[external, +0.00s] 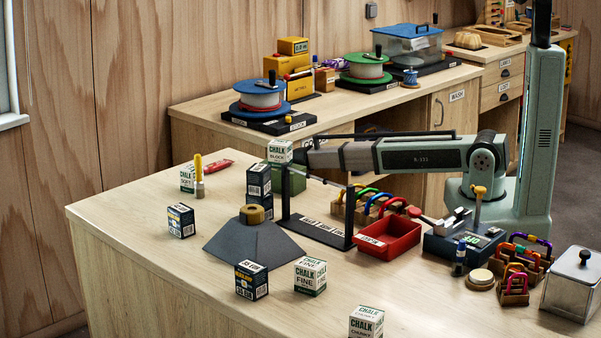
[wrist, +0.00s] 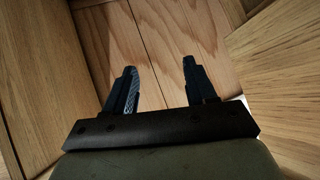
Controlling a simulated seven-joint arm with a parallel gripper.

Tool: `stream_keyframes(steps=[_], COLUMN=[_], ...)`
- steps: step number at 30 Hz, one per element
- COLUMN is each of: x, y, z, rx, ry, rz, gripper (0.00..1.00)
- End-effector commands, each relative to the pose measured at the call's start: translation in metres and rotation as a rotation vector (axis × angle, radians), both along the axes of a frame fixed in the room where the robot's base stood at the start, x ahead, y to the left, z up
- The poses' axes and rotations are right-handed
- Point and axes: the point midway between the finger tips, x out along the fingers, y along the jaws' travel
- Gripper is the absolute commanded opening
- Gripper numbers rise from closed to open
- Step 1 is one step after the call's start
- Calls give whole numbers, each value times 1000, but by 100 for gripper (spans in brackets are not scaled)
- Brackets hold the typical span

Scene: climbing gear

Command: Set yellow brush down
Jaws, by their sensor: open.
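The yellow brush (external: 198,168) appears to stand upright on the left part of the front table, beside a chalk box marked SOFT (external: 187,179). Its yellow handle points up, and the lower end is greyish. In the wrist view my gripper (wrist: 157,88) is open, with nothing between its two dark fingers. In the external view my arm reaches left from its base, and the fingers are hidden behind stacked boxes. The brush does not show in the wrist view. My gripper is apart from it, to its right.
A CHALK BLOCK box (external: 279,152), a dark box (external: 259,181) and a black frame (external: 318,231) stand near my arm's end. A dark sloped stand (external: 252,243) and a red tray (external: 387,237) are closer in front. The table's left front area is mostly clear.

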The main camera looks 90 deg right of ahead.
Motion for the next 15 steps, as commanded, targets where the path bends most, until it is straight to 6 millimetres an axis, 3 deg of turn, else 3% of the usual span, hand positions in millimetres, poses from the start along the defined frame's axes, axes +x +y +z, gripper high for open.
stream_keyframes(steps=[3, 9, 15], x=[20, 47, 76], y=[-28, -56, -55], z=[45, 115, 177], rx=[-3, 35, 162], ry=[-81, -192, -261], rz=[-42, -104, -159], gripper=[56, 56, 56])
